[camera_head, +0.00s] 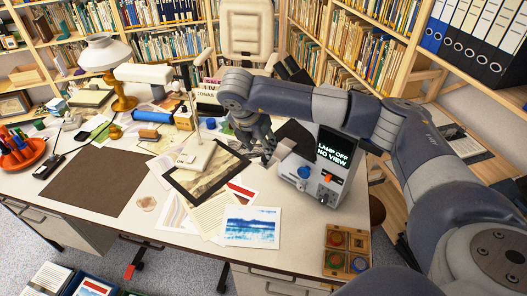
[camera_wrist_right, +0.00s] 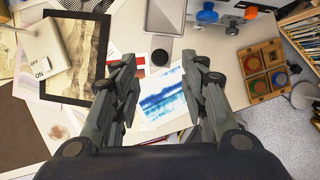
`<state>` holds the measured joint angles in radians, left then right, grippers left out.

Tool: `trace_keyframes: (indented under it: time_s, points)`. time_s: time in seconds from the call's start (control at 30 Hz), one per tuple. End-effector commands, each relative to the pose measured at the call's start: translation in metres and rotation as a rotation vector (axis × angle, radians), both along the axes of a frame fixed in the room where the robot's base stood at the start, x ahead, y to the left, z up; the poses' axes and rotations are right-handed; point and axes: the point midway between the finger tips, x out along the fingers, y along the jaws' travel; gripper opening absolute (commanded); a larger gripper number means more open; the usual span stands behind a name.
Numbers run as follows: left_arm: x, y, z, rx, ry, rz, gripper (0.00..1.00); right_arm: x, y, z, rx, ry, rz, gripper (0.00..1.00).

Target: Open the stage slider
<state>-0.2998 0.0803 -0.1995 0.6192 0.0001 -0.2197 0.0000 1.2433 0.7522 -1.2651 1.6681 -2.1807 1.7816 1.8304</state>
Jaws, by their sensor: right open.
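A grey and white device with a dark screen (camera_head: 335,152) reading "LAMP OFF NO VIEW" stands at the right of the desk. Its pale base carries a blue knob (camera_head: 304,172). I cannot tell which part is the stage slider; my arm and gripper cover some of the device's left side. My right gripper (camera_head: 266,150) is open and empty, just left of the device. In the right wrist view its fingers (camera_wrist_right: 163,75) are apart above the prints. My left gripper is out of view.
A wooden box of coloured discs (camera_head: 347,240) sits at the desk's front right. A brown mat (camera_head: 90,182) lies left; lamps and clutter fill the back.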

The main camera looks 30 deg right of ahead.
Motion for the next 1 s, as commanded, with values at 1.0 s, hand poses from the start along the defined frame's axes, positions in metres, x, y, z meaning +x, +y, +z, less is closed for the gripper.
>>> trace_keyframes:
  time_s: [1.0]
  points:
    - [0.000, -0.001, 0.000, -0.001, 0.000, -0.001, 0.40, -0.012, 0.032, 0.039, 0.044, 0.013, 0.047, 0.40]
